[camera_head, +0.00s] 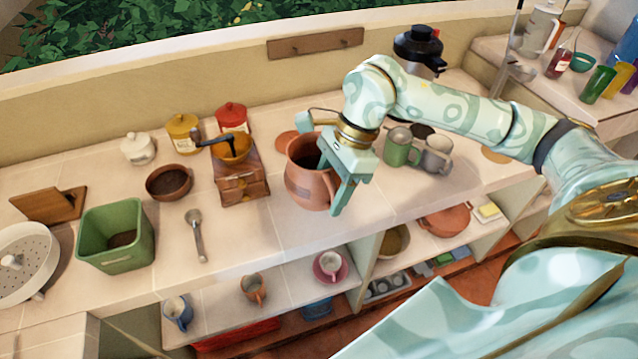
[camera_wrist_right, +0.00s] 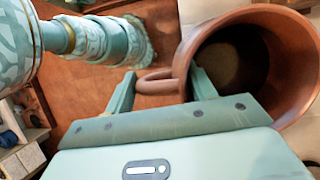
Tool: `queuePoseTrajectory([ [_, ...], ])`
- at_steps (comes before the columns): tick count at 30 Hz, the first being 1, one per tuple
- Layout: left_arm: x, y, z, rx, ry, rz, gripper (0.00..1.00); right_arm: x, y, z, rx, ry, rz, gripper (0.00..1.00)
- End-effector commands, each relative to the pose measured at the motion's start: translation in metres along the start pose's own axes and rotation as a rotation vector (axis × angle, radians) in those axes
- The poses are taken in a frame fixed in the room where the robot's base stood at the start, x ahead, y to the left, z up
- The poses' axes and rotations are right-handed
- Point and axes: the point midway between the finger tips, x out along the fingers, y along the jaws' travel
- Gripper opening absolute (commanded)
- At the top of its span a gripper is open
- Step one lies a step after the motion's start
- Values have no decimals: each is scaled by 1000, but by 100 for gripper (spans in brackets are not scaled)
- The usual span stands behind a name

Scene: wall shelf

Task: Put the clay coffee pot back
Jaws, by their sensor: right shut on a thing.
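The clay coffee pot (camera_head: 308,188) is a brown-red, wide-mouthed vessel over the front part of the tiled counter (camera_head: 262,262). My right gripper (camera_head: 342,200) is at the right side of the pot and is shut on it. In the right wrist view, the pot (camera_wrist_right: 302,62) fills the upper right with its open mouth, dark inside. Its looped handle (camera_wrist_right: 155,82) lies between the fingers of the right gripper (camera_wrist_right: 162,90). I cannot tell whether the pot's base touches the counter. My left gripper is not in view.
A wooden grinder (camera_head: 240,185) stands left of the pot. A green mug (camera_head: 398,155) and a grey mug (camera_head: 436,158) stand to the right. Cups, including a pink cup (camera_head: 331,264), sit on the shelf below.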

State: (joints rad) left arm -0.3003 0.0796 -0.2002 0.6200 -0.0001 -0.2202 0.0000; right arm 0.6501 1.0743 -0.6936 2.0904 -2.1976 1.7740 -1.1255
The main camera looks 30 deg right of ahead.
Motion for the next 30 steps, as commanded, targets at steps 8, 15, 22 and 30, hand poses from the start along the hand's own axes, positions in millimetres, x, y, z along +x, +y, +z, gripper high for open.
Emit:
queuePoseTrajectory([
  [8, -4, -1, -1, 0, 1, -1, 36, 12, -66, -27, 4, -4, -6, 0],
  [15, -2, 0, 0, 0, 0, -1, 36, 44, -107, -54, 1, -4, -3, 0],
  [22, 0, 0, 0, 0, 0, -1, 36, 56, -123, -65, -3, -4, -5, 0],
  [30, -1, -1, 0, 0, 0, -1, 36, 84, -129, -78, -3, -3, -3, 0],
])
